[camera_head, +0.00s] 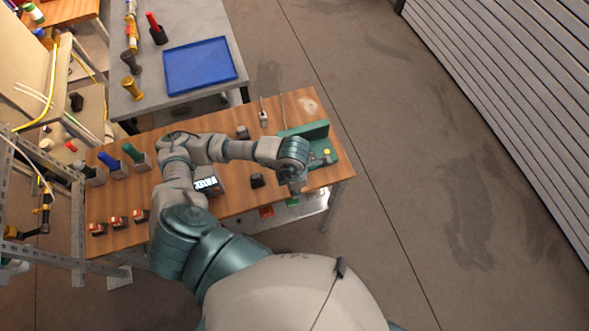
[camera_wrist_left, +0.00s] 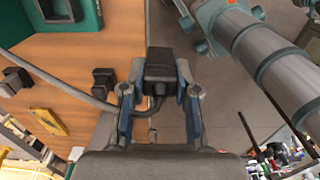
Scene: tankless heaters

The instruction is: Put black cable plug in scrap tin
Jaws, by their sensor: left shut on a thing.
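My left gripper (camera_head: 294,188) is at the front right edge of the wooden workbench. In the left wrist view my left gripper (camera_wrist_left: 159,76) is shut on a black plug (camera_wrist_left: 158,66), held between both fingers. A dark cable bends down from the plug toward the wrist. The plug is at the bench's edge, with the floor behind it in that view. In the head view the plug is hidden or too small to tell. I cannot make out a scrap tin for certain in either view. My right gripper is not in view.
The wooden bench (camera_head: 227,198) bears a green fixture (camera_head: 318,137), a black block (camera_head: 257,180), a grey device with a display (camera_head: 208,184) and several red-topped parts. A blue tray (camera_head: 200,66) lies on the grey table behind. The floor (camera_head: 420,170) to the right is clear.

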